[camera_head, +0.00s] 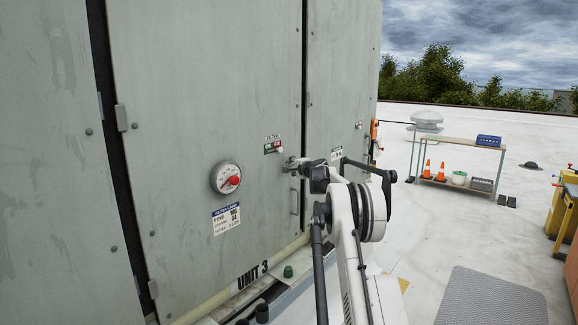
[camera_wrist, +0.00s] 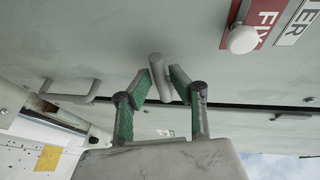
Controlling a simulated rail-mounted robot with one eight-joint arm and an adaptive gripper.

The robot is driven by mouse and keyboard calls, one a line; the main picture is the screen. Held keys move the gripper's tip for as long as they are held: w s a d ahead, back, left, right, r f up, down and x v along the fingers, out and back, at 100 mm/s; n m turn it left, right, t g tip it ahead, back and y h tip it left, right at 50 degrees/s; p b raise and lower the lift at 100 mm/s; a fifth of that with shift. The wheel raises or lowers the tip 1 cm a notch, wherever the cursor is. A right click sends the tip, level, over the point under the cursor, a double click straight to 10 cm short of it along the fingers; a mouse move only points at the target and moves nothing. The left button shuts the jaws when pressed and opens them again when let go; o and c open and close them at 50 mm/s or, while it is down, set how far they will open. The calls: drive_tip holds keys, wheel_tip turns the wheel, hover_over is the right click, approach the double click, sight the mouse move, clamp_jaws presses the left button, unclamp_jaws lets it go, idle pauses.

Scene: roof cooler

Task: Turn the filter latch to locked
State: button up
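The filter latch (camera_wrist: 160,78) is a short grey bar handle on the grey cabinet door, in the middle of the wrist view. It is slightly tilted there. My gripper (camera_wrist: 161,84) has a green-padded finger on each side of it, the tips close against the bar. In the camera_head view my gripper (camera_head: 290,164) is at the door's right edge, and the latch is mostly hidden behind it. A red and white filter label (camera_head: 272,145) with a pale round knob (camera_wrist: 242,39) is just above.
A round gauge (camera_head: 226,177) is on the door left of my gripper. A door pull handle (camera_head: 294,201) is below it. A cart (camera_head: 455,142) with cones stands on the open roof to the right, and a grey mat (camera_head: 490,298) lies nearer.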

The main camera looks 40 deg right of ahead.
drive_tip(key=shift+w+d+f, duration=0.1)
drive_tip(key=shift+w, duration=0.6)
clamp_jaws()
